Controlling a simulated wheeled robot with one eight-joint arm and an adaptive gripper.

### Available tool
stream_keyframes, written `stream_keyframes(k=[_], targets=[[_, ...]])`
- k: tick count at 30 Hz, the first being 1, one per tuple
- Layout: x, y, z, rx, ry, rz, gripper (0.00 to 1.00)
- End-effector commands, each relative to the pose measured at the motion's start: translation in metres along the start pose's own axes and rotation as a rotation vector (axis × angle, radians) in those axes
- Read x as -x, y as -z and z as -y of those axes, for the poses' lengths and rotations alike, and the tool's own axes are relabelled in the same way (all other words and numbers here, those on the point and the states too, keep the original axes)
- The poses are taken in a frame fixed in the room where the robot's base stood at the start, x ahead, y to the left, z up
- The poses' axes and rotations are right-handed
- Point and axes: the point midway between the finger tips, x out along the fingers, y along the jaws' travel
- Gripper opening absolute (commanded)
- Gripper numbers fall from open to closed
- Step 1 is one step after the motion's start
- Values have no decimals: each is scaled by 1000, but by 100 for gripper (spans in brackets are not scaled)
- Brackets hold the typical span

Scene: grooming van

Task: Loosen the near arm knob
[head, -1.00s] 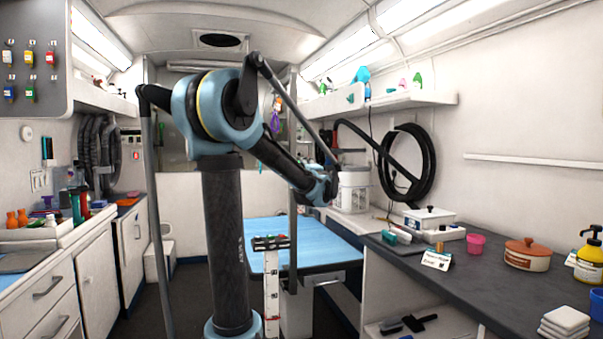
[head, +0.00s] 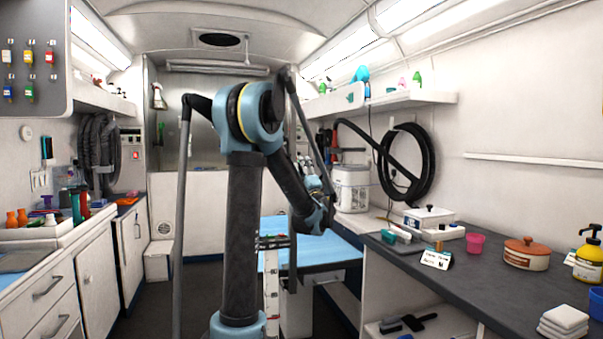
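The blue-topped grooming table (head: 325,250) stands in the middle, beyond my arm. I see nothing held.
A dark counter (head: 490,280) on the right holds a lidded pot (head: 527,254), a pink cup (head: 475,243) and a yellow pump bottle (head: 588,255). A white bucket (head: 352,190) stands behind the table. White cabinets (head: 90,275) line the left. Some floor shows between.

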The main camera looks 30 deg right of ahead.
Motion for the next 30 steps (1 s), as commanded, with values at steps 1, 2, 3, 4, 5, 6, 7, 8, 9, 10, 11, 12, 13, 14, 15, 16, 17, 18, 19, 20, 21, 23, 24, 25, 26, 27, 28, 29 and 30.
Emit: stream_keyframes(k=[1,2,3,4,5,6,7,8,9,10,11,12,13,14,15,16,17,18,19,20,21,23,24,25,26,27,28,29,30], targets=[[0,-2,-2,2,-3,2,29],[0,-2,-2,2,-4,2,29],[0,-2,-2,2,-4,2,29],[0,-2,-2,2,-4,2,29],[0,-2,-2,2,-4,2,29],[0,-2,-2,2,-4,2,29],[0,-2,-2,2,-4,2,29],[0,-2,-2,2,-4,2,29],[0,-2,-2,2,-4,2,59],[0,-2,-2,2,-4,2,66],[0,-2,-2,2,-4,2,73],[0,-1,-1,1,-3,2,73],[0,-1,-1,1,-3,2,73],[0,-1,-1,1,-3,2,73],[0,-1,-1,1,-3,2,73],[0,-1,-1,1,-3,2,73],[0,-1,-1,1,-2,1,73],[0,-1,-1,1,-2,1,73],[0,-1,-1,1,-2,1,73],[0,-1,0,1,-2,1,73],[0,0,0,0,-2,1,73],[2,0,0,1,-2,1,73],[4,0,0,1,-2,1,73],[6,0,0,1,-2,0,73],[9,0,0,1,-2,0,73],[13,0,0,1,-2,-1,73],[18,1,0,1,-2,-1,73],[22,1,-1,2,-2,-2,73],[29,0,-1,2,-3,-1,73]])
